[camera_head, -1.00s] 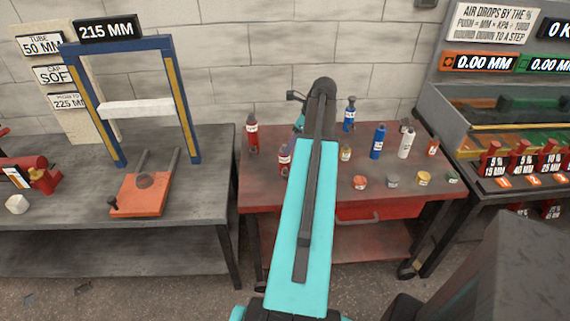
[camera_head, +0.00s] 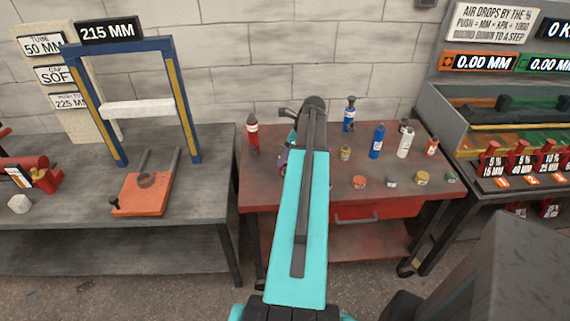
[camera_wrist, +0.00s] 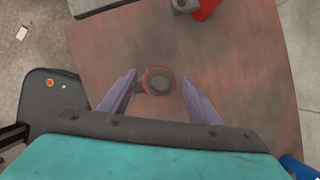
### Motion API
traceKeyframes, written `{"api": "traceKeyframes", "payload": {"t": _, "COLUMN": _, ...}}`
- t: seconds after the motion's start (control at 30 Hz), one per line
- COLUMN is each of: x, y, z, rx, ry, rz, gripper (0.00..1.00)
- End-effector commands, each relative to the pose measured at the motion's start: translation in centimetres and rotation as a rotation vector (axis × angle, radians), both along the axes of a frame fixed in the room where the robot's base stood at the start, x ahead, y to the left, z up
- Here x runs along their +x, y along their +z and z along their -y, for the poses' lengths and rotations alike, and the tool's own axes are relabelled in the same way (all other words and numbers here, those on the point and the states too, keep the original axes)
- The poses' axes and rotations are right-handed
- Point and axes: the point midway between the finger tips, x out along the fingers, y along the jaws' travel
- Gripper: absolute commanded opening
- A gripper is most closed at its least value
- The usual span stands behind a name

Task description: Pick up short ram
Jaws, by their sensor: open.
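In the wrist view a small red cylinder with a dark round top, seen from above (camera_wrist: 158,81), stands on the reddish bench between my fingertips; I take it for the short ram. My gripper (camera_wrist: 160,76) is open, one finger on each side of it, with gaps showing. How far the fingertips are above or beside its body cannot be told. In the head view my teal arm hides most of this spot. A taller red cylinder with a white label (camera_head: 253,134) stands to the left at the back, and a red piece shows at the top of the wrist view (camera_wrist: 205,8).
The red bench (camera_head: 330,190) also holds a dark-blue cylinder (camera_head: 349,115), a blue bottle (camera_head: 377,142), a white bottle (camera_head: 405,143) and several small cans. A grey bench with a blue press frame (camera_head: 185,105) stands left. A blue thing shows at the wrist view's lower right (camera_wrist: 299,168).

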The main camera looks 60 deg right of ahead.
Motion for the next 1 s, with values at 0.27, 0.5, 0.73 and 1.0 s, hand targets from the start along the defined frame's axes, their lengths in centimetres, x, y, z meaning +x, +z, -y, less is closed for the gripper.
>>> {"api": "traceKeyframes", "payload": {"t": 0.27, "x": 0.1, "y": -0.3, "z": -0.1, "rx": 0.001, "ry": 0.0, "rz": 0.0, "gripper": 0.57}}
{"api": "traceKeyframes", "payload": {"t": 0.5, "x": 0.7, "y": -1.9, "z": -0.3, "rx": 0.001, "ry": -0.001, "rz": 0.0, "gripper": 0.57}}
{"api": "traceKeyframes", "payload": {"t": 0.73, "x": 1.5, "y": -3.9, "z": -0.4, "rx": 0.001, "ry": -0.001, "rz": 0.0, "gripper": 0.57}}
{"api": "traceKeyframes", "payload": {"t": 1.0, "x": 1.8, "y": -4.8, "z": -0.5, "rx": -0.001, "ry": 0.0, "rz": 0.0, "gripper": 0.57}}
